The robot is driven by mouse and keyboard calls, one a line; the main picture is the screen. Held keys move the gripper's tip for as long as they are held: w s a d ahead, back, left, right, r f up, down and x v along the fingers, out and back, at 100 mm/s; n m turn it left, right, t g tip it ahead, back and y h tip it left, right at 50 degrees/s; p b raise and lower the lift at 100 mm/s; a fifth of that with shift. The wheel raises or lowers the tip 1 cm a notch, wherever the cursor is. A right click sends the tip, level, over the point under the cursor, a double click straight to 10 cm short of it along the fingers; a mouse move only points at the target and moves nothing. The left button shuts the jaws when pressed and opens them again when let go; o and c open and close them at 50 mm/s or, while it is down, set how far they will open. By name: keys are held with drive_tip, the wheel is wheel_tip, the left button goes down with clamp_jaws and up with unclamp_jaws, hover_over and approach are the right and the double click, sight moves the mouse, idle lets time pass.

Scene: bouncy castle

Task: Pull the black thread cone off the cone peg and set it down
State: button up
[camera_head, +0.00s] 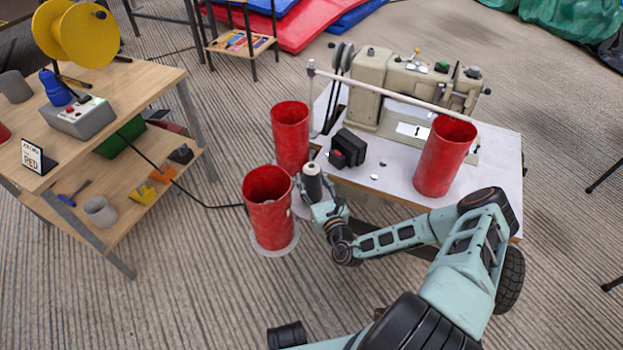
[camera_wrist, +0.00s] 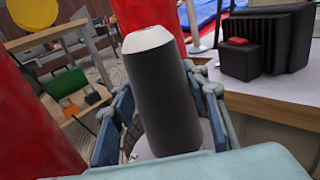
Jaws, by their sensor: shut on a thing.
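The black thread cone (camera_head: 313,186) stands upright with a pale top, between two red cylinders near the front left of the white table. In the wrist view the cone (camera_wrist: 163,100) fills the middle, dark with a white tapered top. My gripper (camera_head: 322,208) has a finger on each side of it and is shut on it. In the wrist view the blue fingers of my gripper (camera_wrist: 164,112) flank its lower part. A pale flat surface shows below the cone. The cone peg is not visible, so I cannot tell whether the cone is still on it.
Red cylinders stand close by at the front left (camera_head: 268,215), just behind (camera_head: 290,140) and on the table's right (camera_head: 440,160). A black box with a red button (camera_head: 347,150) and a sewing machine (camera_head: 395,90) are on the white table (camera_head: 395,180). A wooden workbench (camera_head: 130,90) stands left.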

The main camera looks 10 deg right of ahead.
sight(311, 164)
drive_tip(key=shift+r+p, duration=1.4)
drive_tip(key=shift+r, duration=0.05)
drive_tip(key=shift+r+p, duration=1.75)
drive_tip(key=shift+p, duration=0.1)
drive_tip(key=shift+r, duration=0.15)
drive_tip(key=shift+r+p, duration=1.9)
drive_tip(key=shift+p, duration=0.45)
